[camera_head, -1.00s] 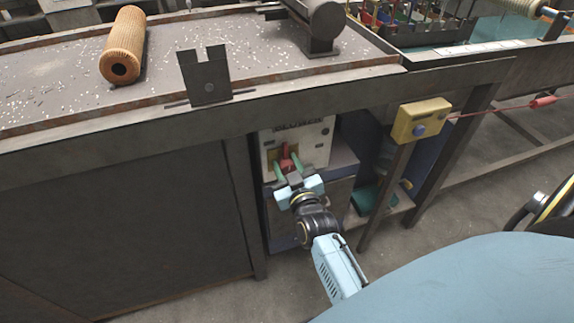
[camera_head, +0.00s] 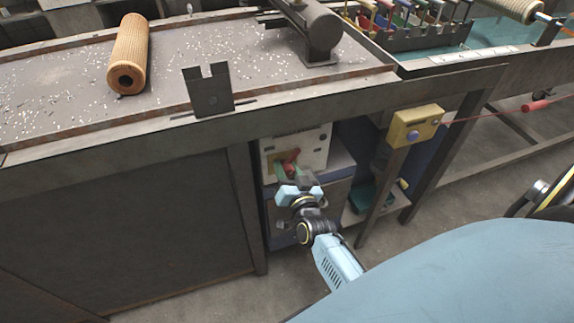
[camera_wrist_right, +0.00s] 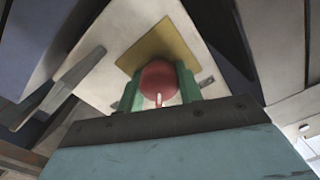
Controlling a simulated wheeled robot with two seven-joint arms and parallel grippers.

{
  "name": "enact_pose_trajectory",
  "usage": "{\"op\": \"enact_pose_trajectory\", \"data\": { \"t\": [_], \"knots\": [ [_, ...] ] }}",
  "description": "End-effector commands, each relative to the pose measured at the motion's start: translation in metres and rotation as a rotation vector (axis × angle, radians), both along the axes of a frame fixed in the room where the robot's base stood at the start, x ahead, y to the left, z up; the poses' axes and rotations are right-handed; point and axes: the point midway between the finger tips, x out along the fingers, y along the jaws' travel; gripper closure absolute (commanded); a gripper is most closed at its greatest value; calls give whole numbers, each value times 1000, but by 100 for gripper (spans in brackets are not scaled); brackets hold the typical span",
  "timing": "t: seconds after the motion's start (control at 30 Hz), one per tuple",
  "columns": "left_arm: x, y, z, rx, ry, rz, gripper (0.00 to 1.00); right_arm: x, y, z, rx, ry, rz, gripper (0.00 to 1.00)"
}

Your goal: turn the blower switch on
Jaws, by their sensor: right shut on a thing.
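The blower switch is a red knob (camera_head: 291,157) on the front of a cream panel (camera_head: 315,150) under the bench. In the right wrist view the red knob (camera_wrist_right: 158,82) sits before a yellow plate (camera_wrist_right: 150,48). My right gripper (camera_head: 291,169) is at the panel. In the right wrist view its green fingers (camera_wrist_right: 158,92) stand on either side of the knob, shut on it. The gripper's body hides the lower part of the knob. The knob's markings are not readable. My left gripper is not in view.
The bench edge (camera_head: 330,95) overhangs the panel. A yellow box with a blue button (camera_head: 415,127) is on a post to the right. An orange mesh tube (camera_head: 129,55) lies on the bench top. A dark cabinet side (camera_head: 130,225) fills the left; floor is open in front.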

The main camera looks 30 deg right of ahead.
Motion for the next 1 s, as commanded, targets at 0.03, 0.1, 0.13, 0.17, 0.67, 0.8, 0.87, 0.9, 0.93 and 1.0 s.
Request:
{"op": "enact_pose_trajectory", "data": {
  "t": [0.03, 0.1, 0.13, 0.17, 0.67, 0.8, 0.87, 0.9, 0.93, 1.0],
  "knots": [
    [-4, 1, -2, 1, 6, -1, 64, 0, -1, 1, 41, -8, 1, 87],
    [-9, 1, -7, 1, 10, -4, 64, 0, -1, 1, 106, -24, 1, 87],
    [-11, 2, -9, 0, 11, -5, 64, 0, -1, 0, 135, -31, 1, 87],
    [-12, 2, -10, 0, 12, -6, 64, 0, -1, 0, 162, -38, 0, 87],
    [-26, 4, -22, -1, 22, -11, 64, -1, -2, -2, 609, -145, 0, 87],
    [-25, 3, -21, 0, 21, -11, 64, -1, -2, -3, 710, -171, 0, 87],
    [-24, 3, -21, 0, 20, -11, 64, -1, -2, -3, 746, -179, 0, 87],
    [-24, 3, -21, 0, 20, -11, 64, -1, -2, -3, 767, -184, 0, 87],
    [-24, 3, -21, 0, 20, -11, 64, -1, -2, -3, 784, -188, 0, 87],
    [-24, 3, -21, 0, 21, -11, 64, -1, -2, -3, 814, -195, 0, 87]
  ]
}}
